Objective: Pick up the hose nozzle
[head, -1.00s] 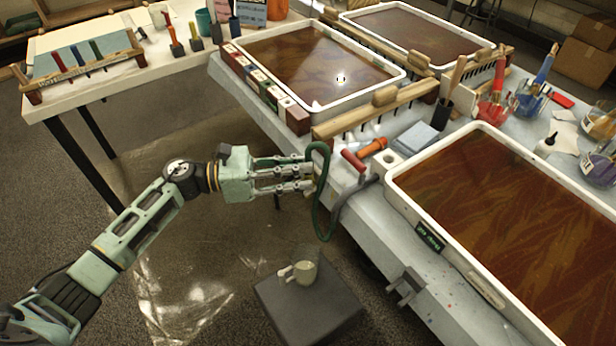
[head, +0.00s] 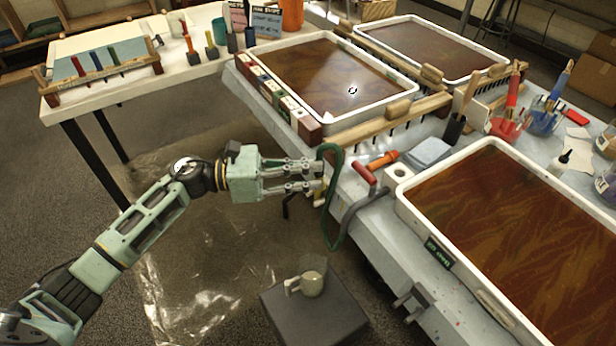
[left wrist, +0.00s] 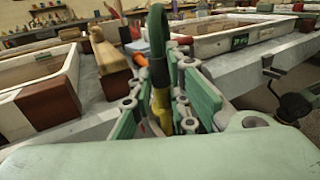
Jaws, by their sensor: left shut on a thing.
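The hose nozzle (left wrist: 161,103) is yellow and hangs at the end of a dark green hose (head: 331,205). In the left wrist view it lies between the green finger pads. In the head view only a small yellow part of the nozzle (head: 320,188) shows by the fingertips. My left gripper (head: 318,178) is shut on the nozzle, at the near left edge of the tray table. The hose loops above the fingers and hangs down beside the table edge. The fingers hide part of the nozzle. My right gripper is not in view.
A red-handled tool (head: 360,173) and an orange tool (head: 383,160) lie close right of the hose. White-rimmed marbling trays (head: 425,210) cover the table.

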